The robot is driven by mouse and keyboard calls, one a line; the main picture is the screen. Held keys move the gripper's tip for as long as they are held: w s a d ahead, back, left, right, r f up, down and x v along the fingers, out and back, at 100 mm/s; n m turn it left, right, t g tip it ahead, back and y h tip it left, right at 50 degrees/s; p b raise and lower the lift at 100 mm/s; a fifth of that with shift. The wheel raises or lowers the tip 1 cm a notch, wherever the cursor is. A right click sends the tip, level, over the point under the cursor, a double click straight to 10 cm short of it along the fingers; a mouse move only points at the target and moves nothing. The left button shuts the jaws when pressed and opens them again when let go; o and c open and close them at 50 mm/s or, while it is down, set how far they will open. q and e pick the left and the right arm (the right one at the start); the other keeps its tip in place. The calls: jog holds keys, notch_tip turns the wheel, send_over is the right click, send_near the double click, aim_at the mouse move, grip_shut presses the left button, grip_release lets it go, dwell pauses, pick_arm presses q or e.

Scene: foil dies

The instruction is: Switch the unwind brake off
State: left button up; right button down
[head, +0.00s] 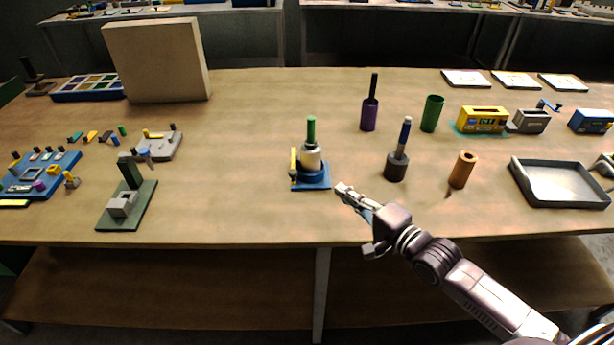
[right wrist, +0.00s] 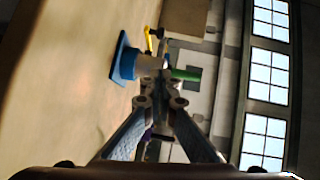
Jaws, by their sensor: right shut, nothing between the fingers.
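A small device with a blue base (head: 312,183), a pale cylinder and an upright green rod (head: 311,130) stands near the middle of the table. A yellow lever (head: 294,162) stands upright at its left side. I take this device to be the unwind unit, but no label is readable. My right gripper (head: 343,188) is shut and empty, just right of the blue base. In the right wrist view the blue base (right wrist: 122,62), the green rod (right wrist: 188,74) and the yellow lever (right wrist: 148,40) lie beyond the fingertips (right wrist: 160,80). My left gripper is not in view.
A dark cylinder with a blue-handled rod (head: 396,168) and a copper cylinder (head: 462,170) stand right of my gripper. A grey tray (head: 516,178) lies far right. A green stand (head: 110,217) and a grey fixture (head: 166,148) are left. The table's front is mostly bare.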

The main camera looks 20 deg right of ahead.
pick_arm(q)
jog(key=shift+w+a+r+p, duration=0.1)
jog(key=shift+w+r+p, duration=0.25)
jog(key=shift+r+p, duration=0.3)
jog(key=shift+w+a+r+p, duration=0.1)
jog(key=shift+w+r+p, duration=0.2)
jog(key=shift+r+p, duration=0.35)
pick_arm(e)
jog(key=w+a+f, duration=0.1)
jog(key=w+a, duration=0.5)
jog(key=w, duration=0.3)
jog(key=shift+w+a+f, duration=0.2)
jog(key=shift+f, duration=0.05)
